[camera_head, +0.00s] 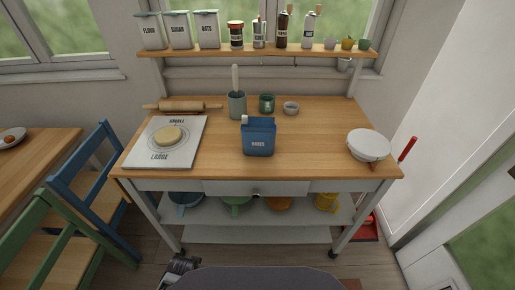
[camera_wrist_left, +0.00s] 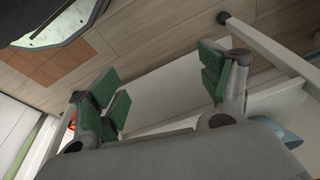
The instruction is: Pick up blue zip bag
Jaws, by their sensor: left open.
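A blue zip bag (camera_head: 258,138) with a pale label stands upright near the middle of the wooden worktop, with a small white piece at its top left corner. My left gripper (camera_wrist_left: 163,88) is open in the left wrist view, its green-padded fingers apart with nothing between them. It is low, near the floor and the lower shelf, well away from the bag. A grey part of my left arm shows at the bottom of the head view. The bag is not in the wrist view. My right gripper is not in view.
A white board (camera_head: 190,153) with dough lies left of the bag, and a rolling pin (camera_head: 184,106) lies behind it. A utensil crock (camera_head: 237,105), a green mug (camera_head: 267,103) and a small bowl (camera_head: 291,108) stand behind the bag. A white bowl (camera_head: 368,146) is at right.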

